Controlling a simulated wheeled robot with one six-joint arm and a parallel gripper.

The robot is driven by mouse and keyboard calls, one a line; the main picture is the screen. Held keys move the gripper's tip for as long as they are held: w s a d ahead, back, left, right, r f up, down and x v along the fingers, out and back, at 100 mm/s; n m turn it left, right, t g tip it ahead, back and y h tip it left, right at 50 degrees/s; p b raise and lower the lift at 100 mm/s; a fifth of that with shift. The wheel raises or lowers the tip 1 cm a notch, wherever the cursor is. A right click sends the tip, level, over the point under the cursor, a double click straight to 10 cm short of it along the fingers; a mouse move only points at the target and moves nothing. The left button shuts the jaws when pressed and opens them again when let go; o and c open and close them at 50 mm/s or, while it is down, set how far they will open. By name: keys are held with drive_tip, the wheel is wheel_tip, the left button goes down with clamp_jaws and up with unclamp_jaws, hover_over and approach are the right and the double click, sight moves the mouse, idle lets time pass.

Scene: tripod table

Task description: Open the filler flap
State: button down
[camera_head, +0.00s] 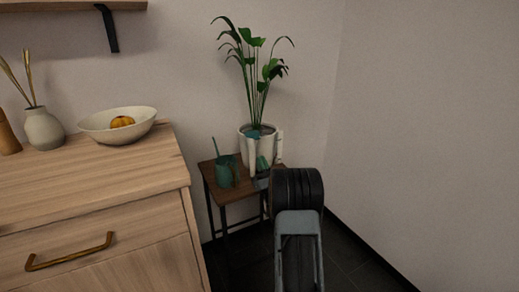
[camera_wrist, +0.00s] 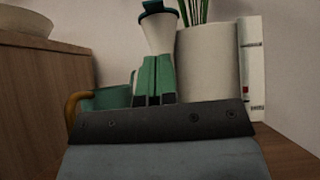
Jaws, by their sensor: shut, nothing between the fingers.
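The white planter pot (camera_head: 259,148) holds a leafy plant and stands on a small wooden side table. On its near side is a pale, funnel-shaped filler spout (camera_wrist: 160,36) topped by the dark teal filler flap (camera_wrist: 153,7). The flap also shows in the head view (camera_head: 254,134). It looks closed over the spout's mouth. My gripper (camera_wrist: 155,65) has green fingers, shut together and empty. They point up in front of the spout, with their tips below the flap in the wrist view. I cannot tell whether they touch the spout. In the head view my gripper (camera_head: 262,164) overlaps the pot's lower part.
A teal vessel (camera_head: 226,172) with a thin spout stands left of the pot on the side table (camera_head: 240,190). A white upright strip (camera_wrist: 251,70) is at the pot's right. A wooden cabinet (camera_head: 90,190) bearing a bowl (camera_head: 95,123) stands left; walls close the back and right.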

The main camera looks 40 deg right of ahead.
sight(257, 138)
drive_tip(key=shift+w+d+r+b, duration=0.1)
drive_tip(key=shift+w+r+b, duration=0.1)
drive_tip(key=shift+r, duration=0.7)
drive_tip(key=shift+w+a+r+b, duration=0.15)
drive_tip(key=shift+w+r, duration=0.1)
drive_tip(key=shift+r, duration=0.65)
drive_tip(key=shift+w+d+r+b, duration=0.15)
drive_tip(key=shift+w+r+b, duration=0.05)
drive_tip(key=shift+r, duration=0.7)
